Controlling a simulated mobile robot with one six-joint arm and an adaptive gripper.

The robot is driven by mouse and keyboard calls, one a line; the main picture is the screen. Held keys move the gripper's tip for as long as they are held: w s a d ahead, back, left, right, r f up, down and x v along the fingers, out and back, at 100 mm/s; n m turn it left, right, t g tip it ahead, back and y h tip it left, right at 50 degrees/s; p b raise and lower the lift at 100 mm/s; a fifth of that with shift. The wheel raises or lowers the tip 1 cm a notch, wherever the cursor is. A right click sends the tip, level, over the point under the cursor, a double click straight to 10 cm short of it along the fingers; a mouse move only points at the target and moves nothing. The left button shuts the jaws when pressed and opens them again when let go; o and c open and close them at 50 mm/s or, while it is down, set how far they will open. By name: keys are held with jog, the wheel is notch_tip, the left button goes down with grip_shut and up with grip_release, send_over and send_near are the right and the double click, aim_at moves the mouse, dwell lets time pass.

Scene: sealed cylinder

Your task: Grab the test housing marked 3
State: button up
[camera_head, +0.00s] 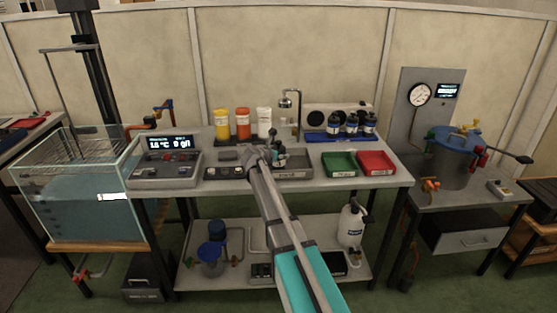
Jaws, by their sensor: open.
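I cannot make out a test housing marked 3; any number is too small to read. Small dark pieces sit in a dark low tray (192,174) on the middle bench, left of my arm. A grey tray (295,174) lies just right of my wrist, partly behind it. My gripper (278,153) is open above the bench, over or near the grey tray's back left part. My arm hides part of the bench top there, and I cannot tell whether anything stands between the fingers.
Yellow, orange and white jars (243,124) stand behind my gripper, with dark bottles on a blue tray (321,136). Green (339,164) and red (376,163) bins lie right. A water tank (80,205) is left; a blue-lidded pressure vessel (452,165) is right.

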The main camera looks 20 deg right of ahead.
jog(key=c, duration=1)
jog(key=shift+c, duration=0.2)
jog(key=shift+r, duration=0.15)
jog(key=shift+r+p, duration=0.95)
jog(key=shift+p, duration=0.15)
jog(key=s+a+r+p, duration=0.2)
jog(key=s+r+p, duration=0.8)
jog(key=s, duration=0.3)
jog(key=shift+s+a+r+p, duration=0.35)
jog(key=shift+r+p, duration=0.05)
jog(key=shift+p, duration=0.05)
